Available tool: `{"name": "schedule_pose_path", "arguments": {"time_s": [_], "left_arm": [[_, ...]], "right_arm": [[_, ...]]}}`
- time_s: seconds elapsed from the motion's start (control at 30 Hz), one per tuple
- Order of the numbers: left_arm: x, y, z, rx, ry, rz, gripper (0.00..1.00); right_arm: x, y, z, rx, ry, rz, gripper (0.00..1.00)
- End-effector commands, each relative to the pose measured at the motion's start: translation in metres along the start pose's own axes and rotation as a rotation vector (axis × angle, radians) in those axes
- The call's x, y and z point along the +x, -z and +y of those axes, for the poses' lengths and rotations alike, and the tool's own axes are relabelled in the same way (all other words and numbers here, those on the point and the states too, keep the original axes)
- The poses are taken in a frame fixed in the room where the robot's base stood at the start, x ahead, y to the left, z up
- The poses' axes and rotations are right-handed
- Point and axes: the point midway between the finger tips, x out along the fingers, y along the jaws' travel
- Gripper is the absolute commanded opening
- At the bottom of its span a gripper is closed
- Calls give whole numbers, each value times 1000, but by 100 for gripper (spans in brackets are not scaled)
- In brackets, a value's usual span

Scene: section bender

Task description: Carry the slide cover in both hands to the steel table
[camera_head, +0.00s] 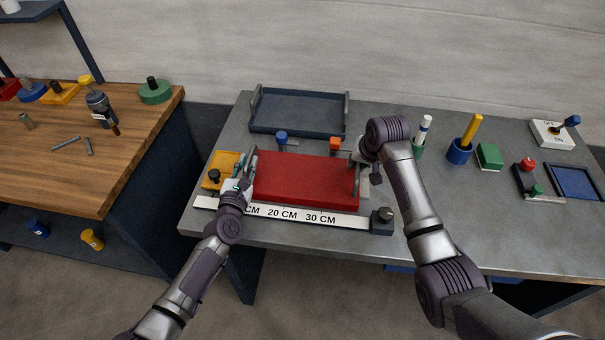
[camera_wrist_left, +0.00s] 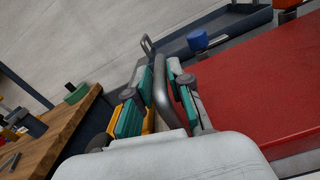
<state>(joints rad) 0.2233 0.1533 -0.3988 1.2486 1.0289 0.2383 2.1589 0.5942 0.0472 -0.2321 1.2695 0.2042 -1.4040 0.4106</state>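The slide cover (camera_head: 305,182) is a red, flat box-like piece with a grey handle at each end, over the steel table (camera_head: 460,235). Its red top also fills the right of the left wrist view (camera_wrist_left: 265,95). My left gripper (camera_head: 241,176) is at the left handle. In the left wrist view, its teal-padded fingers (camera_wrist_left: 161,88) lie close on both sides of the grey handle and look shut on it. My right gripper (camera_head: 364,155) is at the right handle, its fingers mostly hidden behind my wrist. I cannot tell whether the cover touches the tabletop.
A blue-grey tray (camera_head: 298,98) lies behind the cover and a ruler bar (camera_head: 330,219) in front. A yellow block (camera_head: 216,166) is left. Cups (camera_head: 459,152), a green block (camera_head: 489,156) and a switch box (camera_head: 553,136) stand right. The wooden bench (camera_head: 60,175) is left, across a gap.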

Motion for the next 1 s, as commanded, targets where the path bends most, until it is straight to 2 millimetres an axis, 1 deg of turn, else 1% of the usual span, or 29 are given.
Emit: {"name": "schedule_pose_path", "arguments": {"time_s": [0.03,0.07,0.1,0.67,0.87,1.0], "left_arm": [[0,0,0,0,0,0,7],[0,0,0,0,0,0,2],[0,0,0,0,0,0,0],[0,-2,0,0,-1,-2,0],[0,-12,2,0,-1,-3,0],[0,-26,5,0,-1,-3,0]], "right_arm": [[0,0,0,0,0,0,7],[0,0,0,0,0,0,2],[0,0,0,0,0,0,0],[-2,1,0,0,1,2,0],[-11,5,-2,0,1,2,0],[-24,10,-5,0,1,3,0]]}}
